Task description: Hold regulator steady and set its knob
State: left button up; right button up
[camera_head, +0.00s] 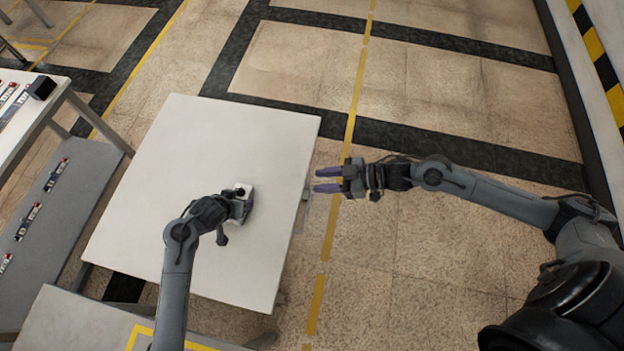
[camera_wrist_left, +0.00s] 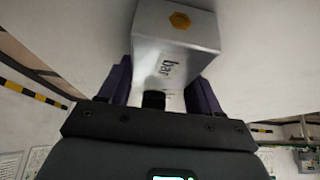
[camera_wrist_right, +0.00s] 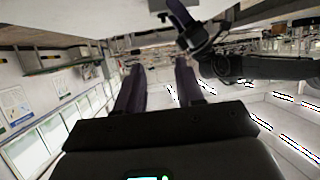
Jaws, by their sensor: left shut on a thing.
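The regulator (camera_wrist_left: 190,30) is a pale metal block with a yellow hexagonal fitting and a face lettered "bar". My left gripper (camera_wrist_left: 160,78) is shut on it, one purple finger at each side. A short black cylinder (camera_wrist_left: 153,99), perhaps the knob, shows between the fingers. In the head view the regulator (camera_head: 249,190) is small at the left gripper (camera_head: 242,201), over the right part of the white table; whether it touches the tabletop is unclear. My right gripper (camera_head: 318,180) is open and empty, just off the table's right edge. Its parted fingers also show in the right wrist view (camera_wrist_right: 159,75).
The white table (camera_head: 190,150) is otherwise bare. At the left, a bench (camera_head: 50,85) holds a black box (camera_head: 42,87) and small parts, with more parts on a grey shelf (camera_head: 35,245) below. Open tiled floor lies right of the table.

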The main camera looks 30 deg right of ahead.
jog(key=shift+s+d+r, duration=0.2)
jog(key=shift+s+d, duration=0.05)
jog(key=shift+d, duration=0.05)
